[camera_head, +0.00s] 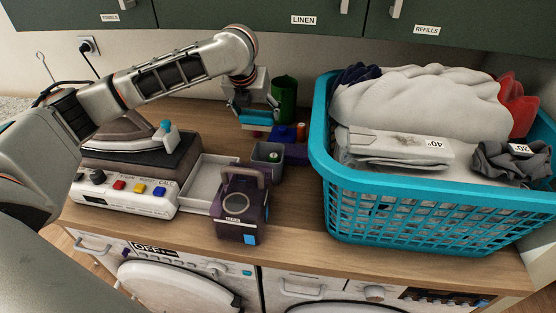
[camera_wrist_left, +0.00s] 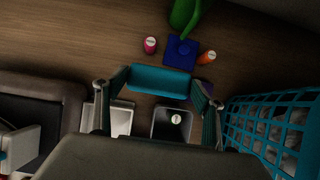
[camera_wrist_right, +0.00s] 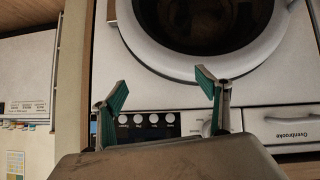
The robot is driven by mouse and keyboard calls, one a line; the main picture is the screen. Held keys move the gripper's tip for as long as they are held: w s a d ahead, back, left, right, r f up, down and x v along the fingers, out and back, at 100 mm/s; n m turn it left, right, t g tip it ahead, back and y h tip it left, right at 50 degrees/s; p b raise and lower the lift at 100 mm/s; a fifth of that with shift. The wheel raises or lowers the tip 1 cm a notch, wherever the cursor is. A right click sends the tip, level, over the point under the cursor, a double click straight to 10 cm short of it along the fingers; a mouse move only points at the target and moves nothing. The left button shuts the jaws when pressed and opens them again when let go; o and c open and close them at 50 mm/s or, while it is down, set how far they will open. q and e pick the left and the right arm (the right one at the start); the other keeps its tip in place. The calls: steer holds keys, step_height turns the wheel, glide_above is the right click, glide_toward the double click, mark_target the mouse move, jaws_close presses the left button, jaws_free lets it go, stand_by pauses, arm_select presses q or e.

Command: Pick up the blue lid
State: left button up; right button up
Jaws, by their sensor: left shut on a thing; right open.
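My left gripper (camera_head: 257,112) is above the back of the worktop. In the left wrist view a flat, wide teal-blue piece, which looks like the blue lid (camera_wrist_left: 160,80), spans between its two fingers, and the gripper is shut on it. In the head view the fingers and wrist partly hide this piece.
A teal laundry basket (camera_head: 430,210) is to the right. A white tray (camera_head: 205,172), dark purple box (camera_head: 240,212) and iron (camera_head: 125,138) are in front and left.

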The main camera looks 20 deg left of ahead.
arm_select(q)
steer(key=shift+a+f, duration=0.1)
steer(key=shift+a, duration=0.45)
step_height(320, 180, down, 10)
steer(key=shift+r, duration=0.1)
stand_by(0.3)
steer(key=o, duration=1.2)
steer(key=shift+f, duration=0.2)
steer(key=shift+c, duration=0.2)
steer(key=shift+r, duration=0.15)
